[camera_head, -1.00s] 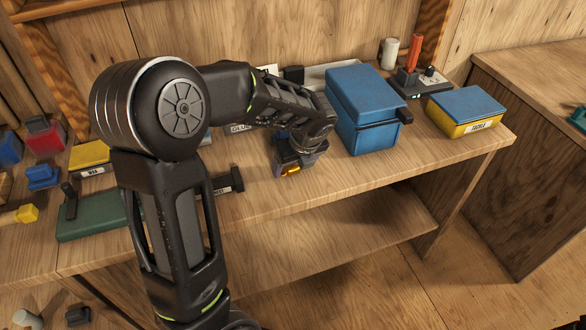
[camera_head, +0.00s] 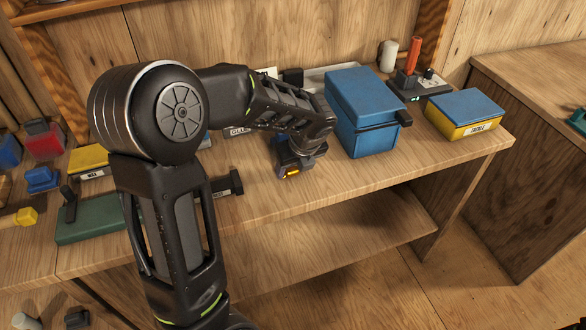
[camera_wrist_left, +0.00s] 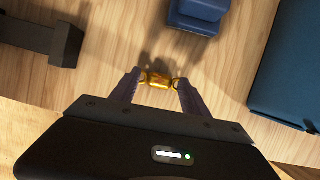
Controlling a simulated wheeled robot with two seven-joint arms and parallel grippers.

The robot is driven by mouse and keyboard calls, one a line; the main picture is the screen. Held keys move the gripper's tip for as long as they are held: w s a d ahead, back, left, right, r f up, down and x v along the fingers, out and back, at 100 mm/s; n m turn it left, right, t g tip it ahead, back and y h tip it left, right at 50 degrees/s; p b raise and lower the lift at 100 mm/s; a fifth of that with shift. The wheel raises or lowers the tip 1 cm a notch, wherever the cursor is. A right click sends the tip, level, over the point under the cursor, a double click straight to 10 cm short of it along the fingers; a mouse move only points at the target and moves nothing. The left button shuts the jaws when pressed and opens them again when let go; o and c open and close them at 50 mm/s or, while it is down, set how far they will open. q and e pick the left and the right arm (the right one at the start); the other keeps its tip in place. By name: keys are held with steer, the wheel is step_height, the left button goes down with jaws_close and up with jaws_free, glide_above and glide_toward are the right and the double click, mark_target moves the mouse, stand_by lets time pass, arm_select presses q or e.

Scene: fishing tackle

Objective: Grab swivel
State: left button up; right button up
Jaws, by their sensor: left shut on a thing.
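The swivel is a small gold-coloured piece (camera_wrist_left: 158,80) that shows in the left wrist view. My left gripper (camera_wrist_left: 157,82) is shut on it, with one dark fingertip at each end of it. In the head view the left gripper (camera_head: 292,174) points down near the front edge of the workbench (camera_head: 370,195), left of the large blue box. The gold swivel shows there only as a small bright patch between the fingers. My left arm hides part of the bench behind it. My right gripper is not in view.
A blue box (camera_head: 365,112) stands right of the gripper; a blue-lidded yellow box (camera_head: 465,113) is farther right. A small blue object (camera_wrist_left: 198,14) lies just behind the swivel. A dark tool (camera_wrist_left: 50,42) lies to the left. Bare wood lies around the swivel.

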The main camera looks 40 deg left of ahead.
mark_target(293, 170)
arm_select(q)
step_height(293, 170, up, 10)
stand_by(0.4)
steer(key=shift+f, duration=0.1)
stand_by(0.4)
